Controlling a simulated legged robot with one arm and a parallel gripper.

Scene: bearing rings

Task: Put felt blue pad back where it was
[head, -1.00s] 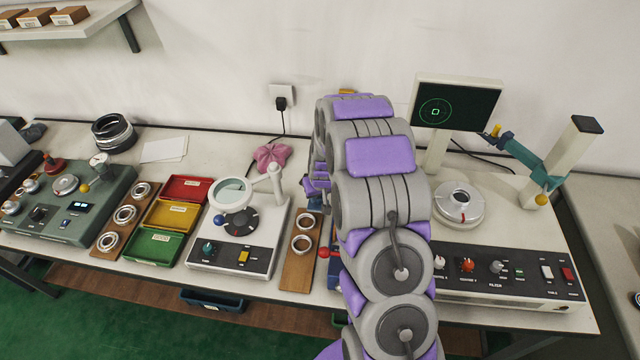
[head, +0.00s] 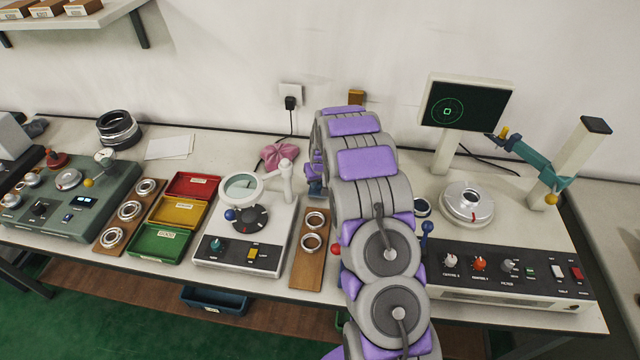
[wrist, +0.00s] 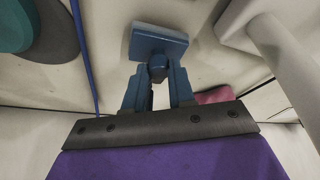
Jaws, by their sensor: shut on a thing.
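The blue pad (wrist: 158,45) shows in the wrist view as a flat, rounded square block with a short stem. My gripper (wrist: 158,76) is shut on this stem, with one finger on each side. The pad is held out beyond the fingertips, over a pale surface; I cannot tell whether it touches that surface. In the head view my arm hides most of the gripper and pad; only small dark-blue parts show at the arm's left edge, beside the wooden ring board.
A magnifier station (head: 245,235) and a wooden board with rings (head: 308,258) stand left of my arm. A pink cloth (head: 279,156) lies behind; it also shows in the wrist view (wrist: 213,95). Right are a turntable (head: 467,208), control panel (head: 500,268) and monitor (head: 466,103).

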